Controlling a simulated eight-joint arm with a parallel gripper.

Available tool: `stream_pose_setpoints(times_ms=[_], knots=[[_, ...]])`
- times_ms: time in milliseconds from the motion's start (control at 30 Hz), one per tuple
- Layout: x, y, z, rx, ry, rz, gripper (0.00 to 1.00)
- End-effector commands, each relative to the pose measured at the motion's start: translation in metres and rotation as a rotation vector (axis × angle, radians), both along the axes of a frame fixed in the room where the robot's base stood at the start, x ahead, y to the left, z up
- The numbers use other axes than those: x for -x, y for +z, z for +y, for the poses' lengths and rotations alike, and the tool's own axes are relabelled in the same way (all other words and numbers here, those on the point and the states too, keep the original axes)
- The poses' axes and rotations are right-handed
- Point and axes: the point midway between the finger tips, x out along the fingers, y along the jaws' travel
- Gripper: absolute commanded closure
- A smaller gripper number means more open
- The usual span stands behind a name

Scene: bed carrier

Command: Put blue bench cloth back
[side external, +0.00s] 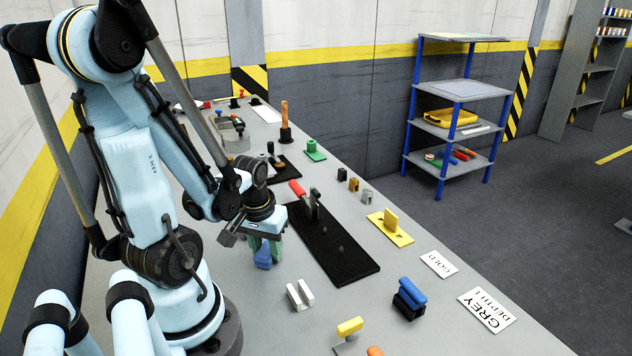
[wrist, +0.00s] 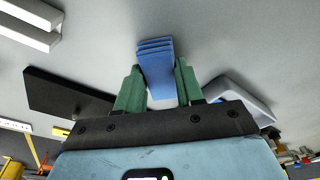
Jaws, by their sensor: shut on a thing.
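The blue bench cloth (wrist: 156,66) looks like a small folded stack of layers in the wrist view. It sits between the two green fingers of my gripper (wrist: 160,82), which is shut on it. Its far end sticks out past the fingertips. In the side external view the cloth (side external: 263,256) hangs below my gripper (side external: 266,247), low over the grey bench (side external: 350,305). I cannot tell whether it touches the bench top. My wrist hides part of the fingers there.
A black plate (side external: 345,258) with a red-handled clamp lies just right of my gripper. A pale slotted block (side external: 300,294) stands nearer the camera. A blue piece on a black stand (side external: 409,298) and GOLD (side external: 438,264) and GREY (side external: 487,309) labels lie farther right.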

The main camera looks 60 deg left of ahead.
Motion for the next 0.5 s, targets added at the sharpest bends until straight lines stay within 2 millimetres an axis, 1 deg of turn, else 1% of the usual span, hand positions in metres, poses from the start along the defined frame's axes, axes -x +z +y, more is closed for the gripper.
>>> stream_pose_setpoints(times_ms=[133, 167, 300, 500], knots=[[-0.0004, -0.0037, 0.0003, 0.000, 0.000, 0.000, 0.96], [-0.0003, -0.0032, 0.0002, 0.000, 0.000, 0.000, 0.58], [-0.0001, -0.0031, 0.0001, 0.000, 0.000, 0.000, 0.38], [-0.0001, -0.0030, 0.0001, 0.000, 0.000, 0.000, 0.38]])
